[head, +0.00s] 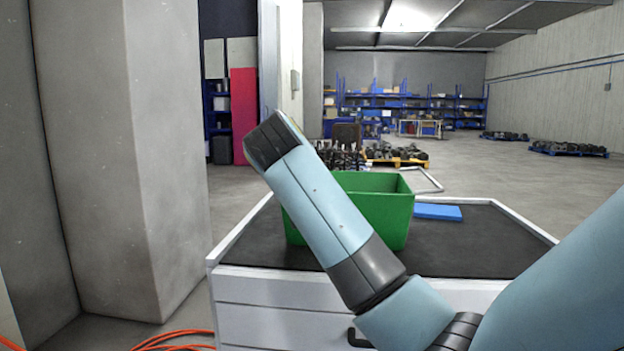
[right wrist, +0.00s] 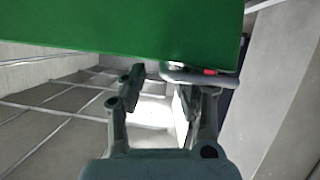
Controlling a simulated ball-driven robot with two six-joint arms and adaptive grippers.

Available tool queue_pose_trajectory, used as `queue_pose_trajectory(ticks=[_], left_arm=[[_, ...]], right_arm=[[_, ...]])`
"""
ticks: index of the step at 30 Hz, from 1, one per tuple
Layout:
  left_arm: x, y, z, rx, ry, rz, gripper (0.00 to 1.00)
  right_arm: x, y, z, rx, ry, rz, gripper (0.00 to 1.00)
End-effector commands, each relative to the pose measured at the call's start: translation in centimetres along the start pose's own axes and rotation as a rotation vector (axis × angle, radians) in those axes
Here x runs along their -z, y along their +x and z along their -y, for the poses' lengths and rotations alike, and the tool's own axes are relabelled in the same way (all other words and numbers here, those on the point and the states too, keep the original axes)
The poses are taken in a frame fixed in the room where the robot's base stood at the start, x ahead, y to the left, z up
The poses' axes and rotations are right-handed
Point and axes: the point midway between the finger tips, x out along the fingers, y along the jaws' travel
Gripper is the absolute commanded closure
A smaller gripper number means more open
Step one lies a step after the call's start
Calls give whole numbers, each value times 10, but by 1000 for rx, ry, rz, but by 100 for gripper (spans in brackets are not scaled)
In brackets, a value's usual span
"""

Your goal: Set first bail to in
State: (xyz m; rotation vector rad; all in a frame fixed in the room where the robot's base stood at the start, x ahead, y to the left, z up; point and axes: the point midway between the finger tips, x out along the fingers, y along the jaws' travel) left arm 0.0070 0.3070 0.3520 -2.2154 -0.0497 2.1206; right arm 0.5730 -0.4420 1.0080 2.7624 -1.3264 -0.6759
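A green crate (head: 385,205) stands on the dark top of a white-edged table, partly hidden behind my right arm. A thin pale bar (head: 432,180) shows beyond its back right rim; I cannot tell whether it is a bail of the crate. In the right wrist view the crate's green wall (right wrist: 130,25) fills the top. A grey metal bar (right wrist: 222,79), perhaps a bail, with a red spot beside it, runs along the wall's edge. My right gripper (right wrist: 158,88) is open close to the crate, one finger near this bar; contact is unclear. My left gripper is out of view.
A blue flat piece (head: 437,212) lies on the table (head: 465,245) right of the crate. A concrete pillar (head: 135,150) stands at the left. Orange cables lie on the floor at lower left. The table's right part is clear.

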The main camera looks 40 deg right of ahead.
Motion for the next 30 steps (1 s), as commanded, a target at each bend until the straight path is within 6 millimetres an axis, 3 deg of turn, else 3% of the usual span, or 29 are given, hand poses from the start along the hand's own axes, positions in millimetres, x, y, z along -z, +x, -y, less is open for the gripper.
queue_pose_trajectory(ticks=[6, 11, 30], left_arm=[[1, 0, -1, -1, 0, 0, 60], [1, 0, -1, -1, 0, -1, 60], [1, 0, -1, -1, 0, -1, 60]], right_arm=[[-1, -47, 0, 3, 4, 3, 69], [-1, -66, 0, 1, 1, 3, 69], [0, -71, -1, -2, -1, 1, 69]])
